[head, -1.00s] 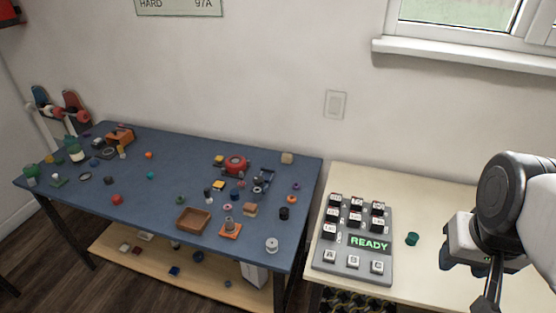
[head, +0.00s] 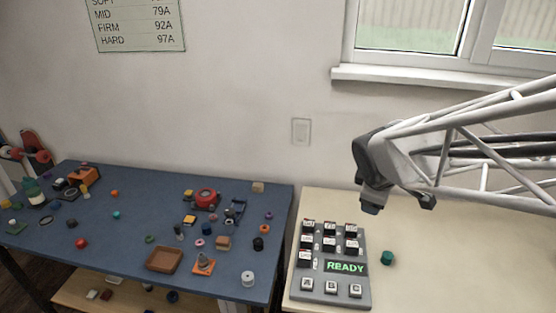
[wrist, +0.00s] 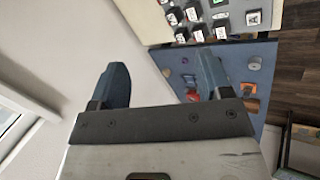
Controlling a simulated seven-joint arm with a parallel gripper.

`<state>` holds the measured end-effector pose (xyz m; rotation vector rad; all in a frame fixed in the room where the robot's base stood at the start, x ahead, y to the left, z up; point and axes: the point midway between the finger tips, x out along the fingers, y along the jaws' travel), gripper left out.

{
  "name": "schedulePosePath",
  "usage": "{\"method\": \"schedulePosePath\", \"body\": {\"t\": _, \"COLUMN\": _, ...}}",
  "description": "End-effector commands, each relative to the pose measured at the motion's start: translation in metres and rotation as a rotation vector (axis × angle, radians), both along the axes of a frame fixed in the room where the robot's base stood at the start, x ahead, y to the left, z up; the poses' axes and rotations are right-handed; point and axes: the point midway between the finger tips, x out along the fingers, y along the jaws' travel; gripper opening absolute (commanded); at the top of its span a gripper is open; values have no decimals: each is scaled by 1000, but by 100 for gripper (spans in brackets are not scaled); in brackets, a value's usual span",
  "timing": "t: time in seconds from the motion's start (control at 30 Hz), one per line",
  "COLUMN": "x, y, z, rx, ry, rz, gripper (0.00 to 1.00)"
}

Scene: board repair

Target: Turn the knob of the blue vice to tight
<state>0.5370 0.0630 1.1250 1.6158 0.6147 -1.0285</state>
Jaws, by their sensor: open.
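A small dark blue framed thing (head: 236,209), which looks like the blue vice, stands on the right part of the blue table (head: 120,232). It is too small to make out its knob or how tight it is. My gripper (head: 398,206) is in the air above the pale table, well right of the vice. In the wrist view my gripper (wrist: 163,76) has its two blue-grey fingers wide apart with nothing between them.
A grey button panel (head: 332,268) reading READY and a green piece (head: 387,258) are on the pale table (head: 450,275). Near the vice are a red round thing (head: 206,198), a brown tray (head: 164,260) and several small parts. A window sill (head: 440,80) juts out behind.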

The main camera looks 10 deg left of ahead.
Motion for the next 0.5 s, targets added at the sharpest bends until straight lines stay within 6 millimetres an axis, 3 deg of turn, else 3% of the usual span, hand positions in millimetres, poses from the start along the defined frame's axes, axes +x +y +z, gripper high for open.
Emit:
{"method": "schedulePosePath", "body": {"t": 0.03, "x": 19, "y": 15, "z": -8, "rx": -49, "ry": -9, "rz": 106, "gripper": 72}}
{"method": "schedulePosePath", "body": {"t": 0.2, "x": 80, "y": 69, "z": -32, "rx": -239, "ry": -62, "rz": 495, "gripper": 72}}
{"method": "schedulePosePath", "body": {"t": 0.5, "x": 155, "y": 190, "z": -98, "rx": -577, "ry": -184, "rz": 1185, "gripper": 72}}
